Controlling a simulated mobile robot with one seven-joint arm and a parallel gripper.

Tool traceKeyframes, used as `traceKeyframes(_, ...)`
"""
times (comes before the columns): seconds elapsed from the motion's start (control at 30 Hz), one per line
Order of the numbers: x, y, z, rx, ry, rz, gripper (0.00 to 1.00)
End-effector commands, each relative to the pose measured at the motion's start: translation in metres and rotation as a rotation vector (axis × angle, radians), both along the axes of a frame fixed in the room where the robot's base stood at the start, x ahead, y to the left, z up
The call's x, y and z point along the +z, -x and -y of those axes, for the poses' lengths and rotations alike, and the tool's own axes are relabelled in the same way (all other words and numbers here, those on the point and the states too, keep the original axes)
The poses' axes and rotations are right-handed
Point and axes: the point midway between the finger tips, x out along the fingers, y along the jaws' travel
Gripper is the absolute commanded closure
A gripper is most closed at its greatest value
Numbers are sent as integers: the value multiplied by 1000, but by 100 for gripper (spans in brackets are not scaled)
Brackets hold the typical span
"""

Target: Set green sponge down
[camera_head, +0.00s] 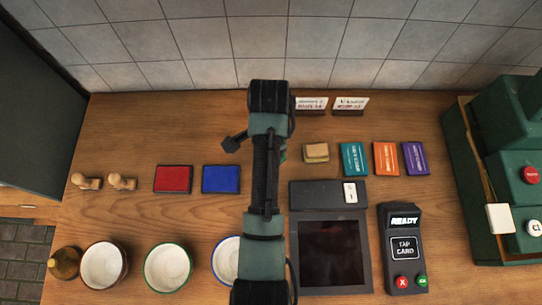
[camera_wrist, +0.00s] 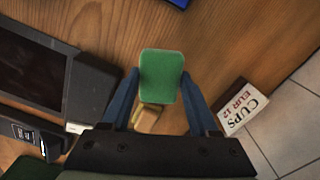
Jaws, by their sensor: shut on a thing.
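A green sponge (camera_wrist: 161,72) sits between the two blue fingers of my gripper (camera_wrist: 160,82) in the wrist view. The gripper is shut on it, with a finger against each side. In the head view my arm covers most of the gripper, and only a sliver of green shows at the arm's right edge. The wooden counter (camera_head: 130,220) lies below the sponge. I cannot tell whether the sponge touches it. A tan sponge (camera_head: 316,152) lies just right of the arm, and in the wrist view it (camera_wrist: 148,116) shows behind the green sponge.
Teal (camera_head: 354,159), orange (camera_head: 386,158) and purple (camera_head: 415,158) packets lie to the right. A dark tablet (camera_head: 330,250) and card reader (camera_head: 404,245) are in front. Red (camera_head: 173,179) and blue (camera_head: 221,179) pads lie left. Small signs (camera_head: 350,104) stand near the wall.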

Motion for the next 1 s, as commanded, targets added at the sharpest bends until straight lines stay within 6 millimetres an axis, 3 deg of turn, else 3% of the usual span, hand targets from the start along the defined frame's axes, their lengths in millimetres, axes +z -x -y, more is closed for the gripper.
traceKeyframes(0.4, -49, 0, 0, -2, -1, -1, 91)
traceKeyframes(0.8, -55, 0, 0, -2, 0, 1, 91)
traceKeyframes(0.83, -55, 0, 0, -2, 1, 1, 37)
traceKeyframes(1.0, -54, 0, 0, -2, 1, 1, 9)
